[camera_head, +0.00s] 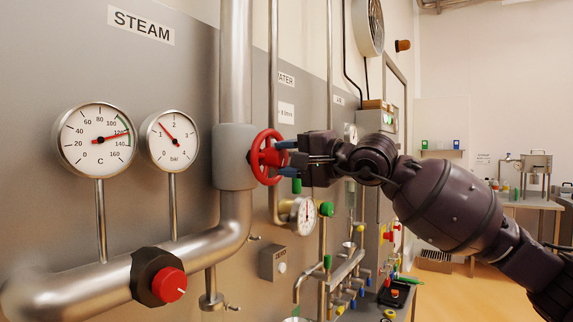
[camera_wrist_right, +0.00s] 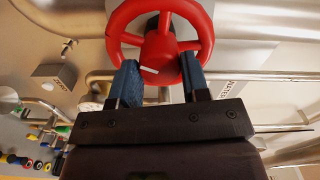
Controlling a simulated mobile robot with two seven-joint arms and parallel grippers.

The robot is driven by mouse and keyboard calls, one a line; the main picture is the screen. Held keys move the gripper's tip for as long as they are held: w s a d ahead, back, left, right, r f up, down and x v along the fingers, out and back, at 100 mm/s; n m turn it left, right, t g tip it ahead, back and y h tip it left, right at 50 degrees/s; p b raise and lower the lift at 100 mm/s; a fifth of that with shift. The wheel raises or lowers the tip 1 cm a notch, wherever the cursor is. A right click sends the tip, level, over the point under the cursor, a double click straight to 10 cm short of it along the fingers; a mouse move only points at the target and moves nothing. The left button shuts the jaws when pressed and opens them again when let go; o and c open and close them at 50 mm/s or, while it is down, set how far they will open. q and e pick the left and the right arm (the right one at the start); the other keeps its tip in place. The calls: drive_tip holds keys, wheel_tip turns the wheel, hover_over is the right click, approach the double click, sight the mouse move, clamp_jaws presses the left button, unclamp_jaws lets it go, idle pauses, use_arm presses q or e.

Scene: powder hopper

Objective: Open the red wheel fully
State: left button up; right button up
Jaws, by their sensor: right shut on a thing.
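The red wheel (camera_head: 256,158) is on the valve body of the vertical steam pipe, in the middle of the head view. In the right wrist view the red wheel (camera_wrist_right: 207,18) fills the top middle, with its hub and spokes showing. My right gripper (camera_head: 284,158) comes in from the right at the wheel. Its two blue fingers (camera_wrist_right: 160,82) reach up to the wheel's lower part and are shut on it, one on each side of the hub. The exact contact is partly hidden. My left gripper is in neither view.
Two round gauges, one in C (camera_head: 95,152) and one in bar (camera_head: 173,146), stand left of the wheel. A red knob (camera_head: 169,285) sits on the lower pipe. A small gauge (camera_head: 304,216) and green knobs lie below my right gripper. Open floor shows at right.

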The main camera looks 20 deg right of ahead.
drive_tip(key=shift+f+n, duration=0.15)
drive_tip(key=shift+n, duration=0.65)
drive_tip(key=n+b, duration=0.1)
drive_tip(key=n, duration=0.1)
drive_tip(key=shift+n, duration=0.6)
drive_tip(key=o, duration=0.9)
drive_tip(key=v, duration=1.1)
drive_tip(key=shift+w, duration=0.1)
